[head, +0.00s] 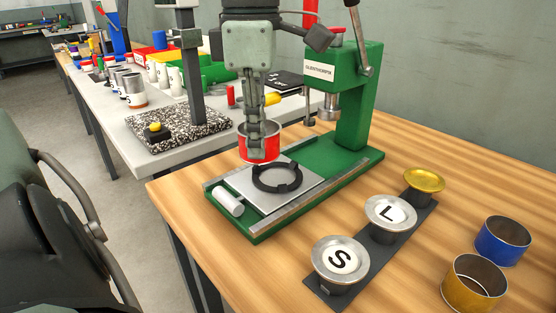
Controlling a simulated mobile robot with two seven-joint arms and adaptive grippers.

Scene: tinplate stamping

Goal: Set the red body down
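The red body (246,146) is a short red cylinder with a bare metal rim. My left gripper (255,146) comes down from above with its fingers closed at the body's near wall, and it holds the body upright. The body is over the left rear part of a grey plate (249,196) on the green press base. A black ring (278,188) lies on that plate, to the right of and nearer than the body. I cannot tell how much gap there is beneath the body. My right gripper is not in view.
The green press (354,105) stands just right of the gripper. A dark strip (382,250) holds metal dishes marked S (341,262) and L (391,212) and a gold one (425,181). Blue (503,241) and yellow (473,285) bodies stand at right. A cluttered white table is behind.

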